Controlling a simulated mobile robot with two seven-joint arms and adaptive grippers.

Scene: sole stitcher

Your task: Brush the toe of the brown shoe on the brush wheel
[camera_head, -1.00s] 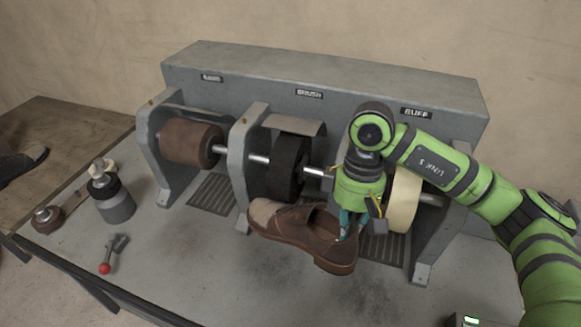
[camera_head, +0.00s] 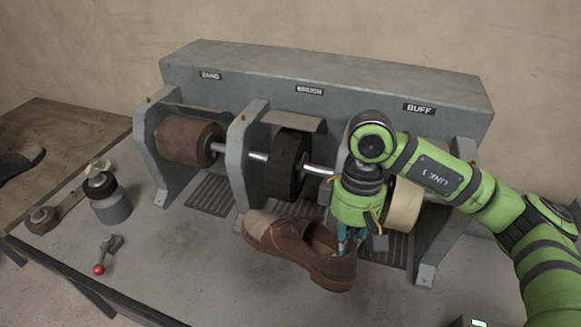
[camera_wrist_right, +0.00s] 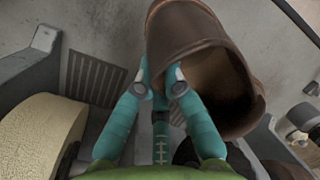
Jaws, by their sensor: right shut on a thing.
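The brown shoe (camera_head: 295,245) hangs in front of the machine, its lighter toe pointing left and its heel to the right. My right gripper (camera_head: 345,248) is shut on the shoe's rim near the heel. The right wrist view shows the teal fingers (camera_wrist_right: 161,82) pinching the brown shoe's upper edge (camera_wrist_right: 195,45). The black brush wheel (camera_head: 288,165) sits on the middle of the shaft under the brush label, behind and above the shoe. The toe appears apart from the wheel in the head view. My left gripper is not in view.
The brown sanding drum (camera_head: 188,142) is at left and the cream buff wheel (camera_head: 402,203) at right, beside my arm. Upright grey brackets (camera_head: 243,150) separate the stations. A jar (camera_head: 108,200) and a red-knobbed lever (camera_head: 105,256) stand on the left bench.

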